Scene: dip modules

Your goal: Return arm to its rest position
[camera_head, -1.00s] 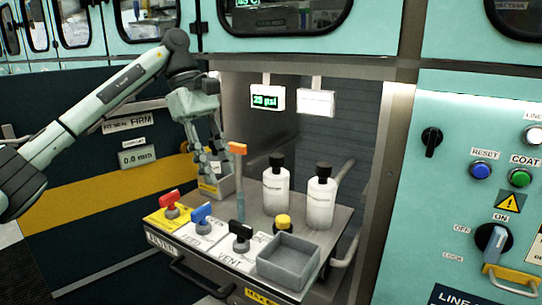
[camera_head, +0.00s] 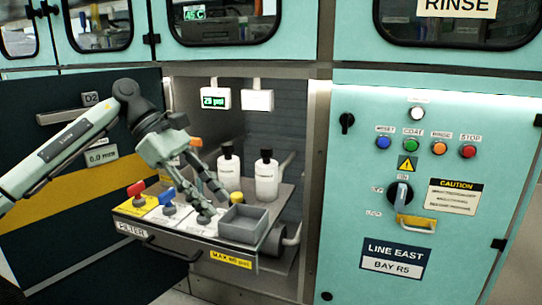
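My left arm comes in from the left, and its gripper (camera_head: 214,203) hangs over the pull-out shelf (camera_head: 165,236). Its fingers are spread apart with nothing seen between them. The fingertips are in front of the black vent valve, which they mostly hide, just left of the grey open box (camera_head: 243,229). I cannot tell whether they touch the valve. The red valve (camera_head: 136,189) and blue valve (camera_head: 167,199) stand to the left of the fingers. An orange handle (camera_head: 196,142) shows behind the gripper. My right gripper is not in view.
Two white bottles with black caps (camera_head: 229,172) (camera_head: 266,180) and a yellow knob (camera_head: 237,198) stand behind the box. A pressure display (camera_head: 215,99) hangs above. A teal control panel (camera_head: 350,240) is on the right. Room in front of the shelf looks free.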

